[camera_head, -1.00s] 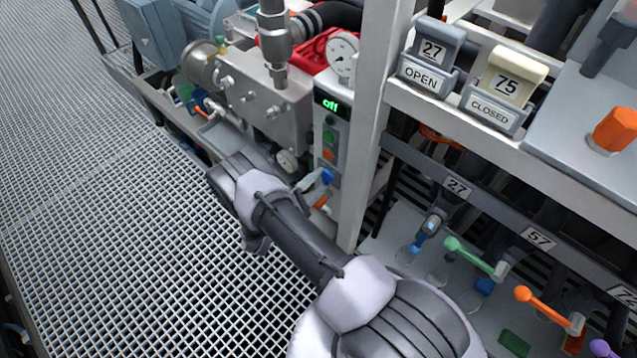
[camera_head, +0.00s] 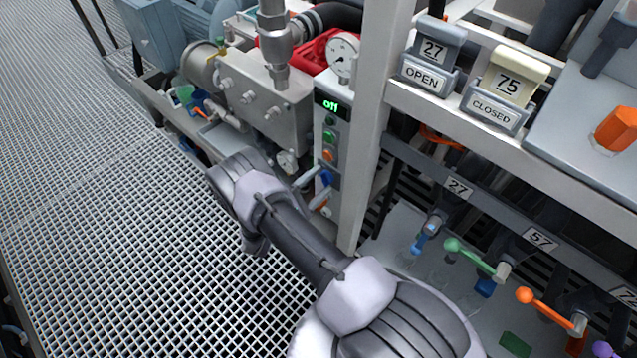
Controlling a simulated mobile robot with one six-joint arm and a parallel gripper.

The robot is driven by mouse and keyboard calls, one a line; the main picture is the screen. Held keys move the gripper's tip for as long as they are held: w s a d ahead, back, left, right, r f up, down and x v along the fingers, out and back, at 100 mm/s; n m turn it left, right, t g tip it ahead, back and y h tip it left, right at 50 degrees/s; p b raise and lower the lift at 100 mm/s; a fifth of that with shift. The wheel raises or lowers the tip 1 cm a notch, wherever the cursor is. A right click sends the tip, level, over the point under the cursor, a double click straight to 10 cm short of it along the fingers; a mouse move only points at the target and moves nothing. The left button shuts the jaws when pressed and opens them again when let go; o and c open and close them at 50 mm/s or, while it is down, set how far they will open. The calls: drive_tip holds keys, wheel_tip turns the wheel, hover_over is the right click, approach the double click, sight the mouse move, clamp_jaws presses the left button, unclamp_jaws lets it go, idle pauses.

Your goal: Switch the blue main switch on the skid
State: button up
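The blue main switch (camera_head: 326,178) is a small blue knob low on the narrow grey control panel (camera_head: 333,110) of the skid. The panel's display (camera_head: 332,106) reads "off" in green. My gripper (camera_head: 313,188) is at the panel, with two light grey fingers spread apart. One finger is at the upper left of the switch and the other at its lower left. Whether either finger touches the switch cannot be told. My wrist and forearm hide the floor below and part of the gripper's base.
Green (camera_head: 329,136) and orange (camera_head: 328,155) buttons sit above the switch. A grey upright post (camera_head: 372,120) stands close right of the panel. Pipes and a gauge (camera_head: 343,52) are above. Valves with coloured handles are at lower right. Open grating (camera_head: 110,210) lies left.

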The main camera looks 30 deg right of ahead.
drive_tip(key=shift+a, duration=0.1)
drive_tip(key=p+v, duration=0.3)
drive_tip(key=v, duration=1.4)
drive_tip(key=shift+p, duration=0.35)
drive_tip(key=shift+s+a, duration=0.1)
